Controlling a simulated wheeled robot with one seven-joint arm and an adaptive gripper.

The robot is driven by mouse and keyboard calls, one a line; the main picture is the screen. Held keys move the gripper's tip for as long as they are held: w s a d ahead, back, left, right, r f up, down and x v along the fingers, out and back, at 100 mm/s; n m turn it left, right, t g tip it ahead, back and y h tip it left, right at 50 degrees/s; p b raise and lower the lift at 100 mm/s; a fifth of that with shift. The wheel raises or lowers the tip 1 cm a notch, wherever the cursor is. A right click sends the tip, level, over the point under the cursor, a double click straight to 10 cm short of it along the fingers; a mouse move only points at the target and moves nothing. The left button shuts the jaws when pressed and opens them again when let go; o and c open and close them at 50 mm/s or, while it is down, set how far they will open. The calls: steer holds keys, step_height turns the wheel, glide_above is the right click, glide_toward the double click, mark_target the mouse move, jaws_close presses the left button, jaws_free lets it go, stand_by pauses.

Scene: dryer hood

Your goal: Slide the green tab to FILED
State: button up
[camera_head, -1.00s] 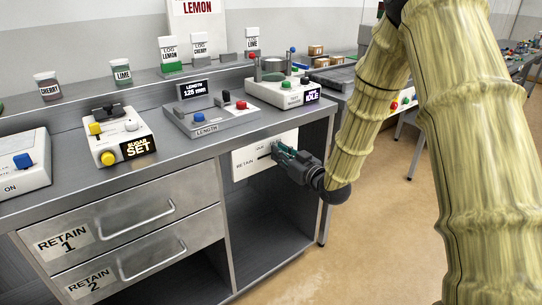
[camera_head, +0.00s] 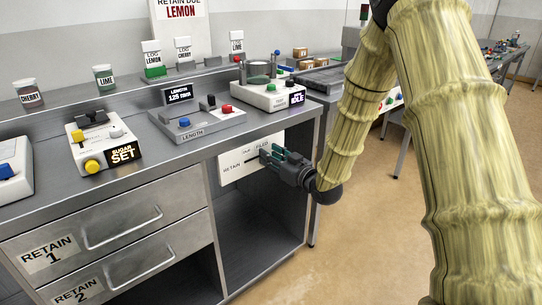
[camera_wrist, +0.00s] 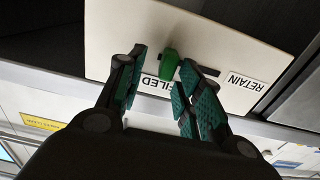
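The green tab (camera_wrist: 169,66) stands on a pale panel (camera_wrist: 118,28), shown upside down in the wrist view. It is at the end of the slot beside the FILED label (camera_wrist: 157,85). The dark slot shows on the RETAIN side of the tab. My gripper (camera_wrist: 163,60) is open, with one finger on each side of the tab and visible gaps between. In the head view my gripper (camera_head: 267,154) is at the front of the panel (camera_head: 229,171), under the counter, and I cannot make out the tab there.
The counter (camera_head: 180,156) overhangs the panel, with an open bay (camera_head: 262,225) below. The RETAIN drawers (camera_head: 120,227) are to the left. Control boxes (camera_head: 198,121) stand on top. Free floor (camera_head: 365,240) lies to the right.

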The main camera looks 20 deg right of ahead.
steer(key=v, duration=1.1)
steer(key=shift+s, duration=0.25)
steer(key=shift+d+r, duration=0.1)
step_height(320, 180, down, 14)
steer(key=s+a+m+g+h, duration=0.2)
steer(key=s+a+g, duration=0.1)
steer(key=g, duration=0.1)
steer(key=s+a+f+m+g+h, duration=0.15)
steer(key=s+f+g, duration=0.25)
steer(key=s+f, duration=0.7)
steer(key=s+a+f+g+h, duration=0.2)
steer(key=s+a+f+g, duration=0.15)
steer(key=s+f, duration=0.8)
steer(key=s+a+f+g, duration=0.1)
steer(key=s+f+g, duration=0.25)
steer(key=s, duration=0.35)
steer(key=s+a+f+g, duration=0.15)
steer(key=s+f, duration=0.25)
steer(key=s, duration=0.4)
step_height(320, 180, up, 19)
steer(key=p, duration=1.9)
steer(key=shift+w+d+m+h, duration=0.15)
steer(key=shift+w+m+h, duration=0.2)
steer(key=shift+w+m, duration=0.1)
steer(key=shift+r+g, duration=0.15)
steer(key=shift+g, duration=0.1)
